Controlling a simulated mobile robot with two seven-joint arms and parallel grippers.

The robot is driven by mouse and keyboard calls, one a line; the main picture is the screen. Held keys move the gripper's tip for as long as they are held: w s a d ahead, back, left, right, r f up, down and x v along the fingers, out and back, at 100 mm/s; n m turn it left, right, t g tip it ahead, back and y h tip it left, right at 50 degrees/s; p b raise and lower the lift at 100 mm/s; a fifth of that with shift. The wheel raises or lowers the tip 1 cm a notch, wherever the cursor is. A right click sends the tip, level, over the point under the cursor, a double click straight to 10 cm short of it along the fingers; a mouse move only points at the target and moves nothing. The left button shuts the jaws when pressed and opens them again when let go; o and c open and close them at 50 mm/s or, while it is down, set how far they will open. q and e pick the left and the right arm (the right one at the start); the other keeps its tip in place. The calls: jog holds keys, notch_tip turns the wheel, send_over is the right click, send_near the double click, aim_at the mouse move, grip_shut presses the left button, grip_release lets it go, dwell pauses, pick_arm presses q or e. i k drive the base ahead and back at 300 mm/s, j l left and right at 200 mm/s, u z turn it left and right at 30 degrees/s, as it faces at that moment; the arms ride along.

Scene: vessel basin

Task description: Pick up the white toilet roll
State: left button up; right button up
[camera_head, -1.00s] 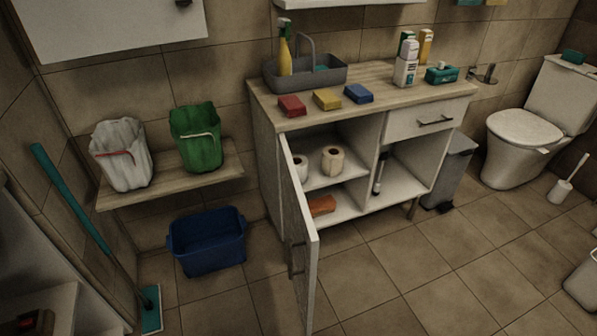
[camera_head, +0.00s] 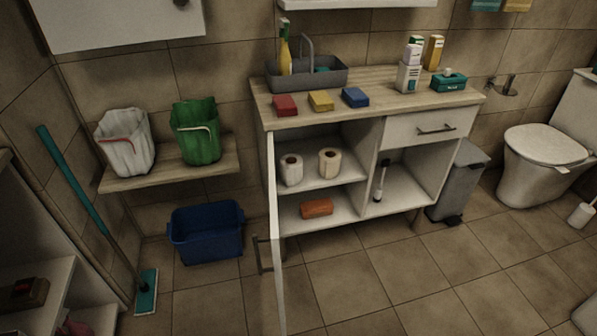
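Two toilet rolls stand upright side by side on the upper shelf inside the open cabinet. The left one is the white toilet roll (camera_head: 291,170), paler than the other. The right one is a cream-coloured roll (camera_head: 329,163). The white cabinet (camera_head: 392,131) has its left door (camera_head: 275,230) swung open toward me, and the white roll shows just right of it, unobstructed. Neither of my grippers is in view.
An orange-brown block (camera_head: 316,208) lies on the lower shelf, and a brush (camera_head: 381,181) stands in the right compartment. A blue bin (camera_head: 207,232) sits left of the door. A grey pedal bin (camera_head: 458,183) stands at right. The tiled floor (camera_head: 390,280) in front is clear.

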aim_at(291, 165)
jog(key=l+u, duration=0.4)
jog(key=l, duration=1.15)
jog(key=i+l+u, duration=0.15)
jog(key=l, duration=0.2)
jog(key=i+l+u, duration=0.1)
jog(key=l, duration=0.3)
jog(key=i+l+u, duration=0.15)
jog(key=l, duration=0.2)
jog(key=i+l+u, duration=0.25)
jog(key=i+l, duration=0.25)
jog(key=i+l+u, duration=0.15)
jog(key=i+l, duration=0.2)
jog(key=l, duration=0.2)
jog(key=i+l, duration=0.15)
jog(key=i, duration=0.2)
jog(key=i+l, duration=0.15)
jog(key=i, duration=0.2)
